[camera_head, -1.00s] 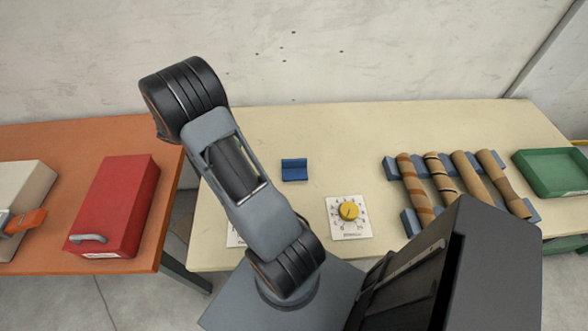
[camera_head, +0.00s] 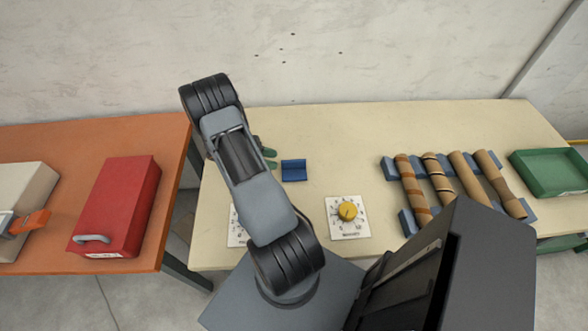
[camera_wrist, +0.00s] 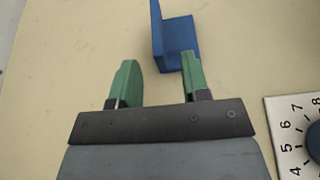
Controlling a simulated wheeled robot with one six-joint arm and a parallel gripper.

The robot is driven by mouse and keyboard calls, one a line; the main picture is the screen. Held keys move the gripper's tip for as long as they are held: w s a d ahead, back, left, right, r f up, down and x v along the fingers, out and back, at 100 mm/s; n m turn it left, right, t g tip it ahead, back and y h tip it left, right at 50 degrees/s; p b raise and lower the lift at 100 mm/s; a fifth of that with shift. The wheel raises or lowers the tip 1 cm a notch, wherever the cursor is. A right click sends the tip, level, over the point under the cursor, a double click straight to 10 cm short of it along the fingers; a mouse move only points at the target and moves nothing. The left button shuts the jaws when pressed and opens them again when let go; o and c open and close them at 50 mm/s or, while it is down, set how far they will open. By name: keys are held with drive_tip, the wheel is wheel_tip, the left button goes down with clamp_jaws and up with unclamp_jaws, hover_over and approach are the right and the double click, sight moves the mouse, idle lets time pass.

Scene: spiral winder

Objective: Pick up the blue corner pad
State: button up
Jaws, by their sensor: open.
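The blue corner pad (camera_head: 293,170) is a small L-shaped blue piece on the cream table, left of the middle. In the wrist view the blue corner pad (camera_wrist: 175,40) lies just beyond my fingertips, toward the right finger, with one face upright. My gripper (camera_wrist: 159,75) has two green fingers spread apart with nothing between them. In the head view the green fingertips of my gripper (camera_head: 270,158) show just left of the pad, partly hidden behind my arm. I cannot tell whether the right finger touches the pad.
A dial plate with a yellow knob (camera_head: 348,211) lies in front of the pad. Several brown tubes (camera_head: 438,183) rest on blue racks to the right, beside a green tray (camera_head: 553,173). A red box (camera_head: 116,207) stands on the orange table (camera_head: 60,144).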

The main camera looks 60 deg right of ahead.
sight(284, 161)
drive_tip(key=shift+p+x, duration=0.8)
drive_tip(key=shift+x, duration=1.85)
drive_tip(key=shift+d, duration=0.15)
drive_tip(key=shift+c, duration=0.2)
clamp_jaws()
